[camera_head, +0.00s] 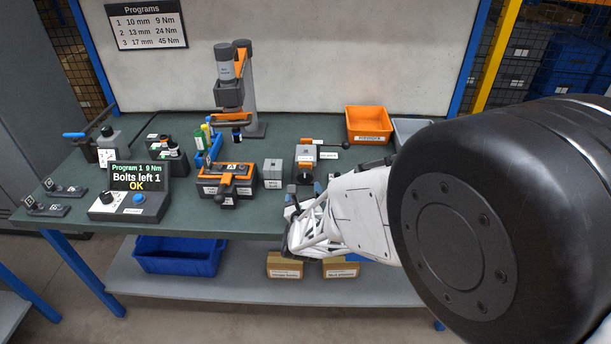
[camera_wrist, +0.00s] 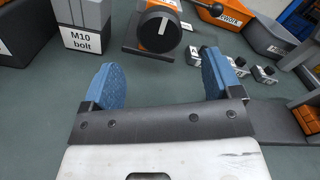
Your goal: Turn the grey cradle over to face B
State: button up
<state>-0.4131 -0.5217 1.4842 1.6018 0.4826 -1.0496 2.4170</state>
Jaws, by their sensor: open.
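In the wrist view a round black knob (camera_wrist: 160,30) with a white line faces me on an orange and dark base. The cradle's face marking cannot be read. My gripper (camera_wrist: 160,74) is open and empty, its blue fingers apart on either side of the knob's line and short of it. In the head view my gripper (camera_head: 303,193) is just in front of the stand.
A grey M10 bolt box (camera_wrist: 86,38) stands left of the knob. An orange bin (camera_head: 368,124) is behind. The display (camera_head: 140,177) reads "Bolts left 1 OK".

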aim_at(305, 179)
jog(key=shift+w, duration=0.1)
dwell(0.3)
jog(key=shift+w, duration=3.8)
jog(key=c, duration=0.9)
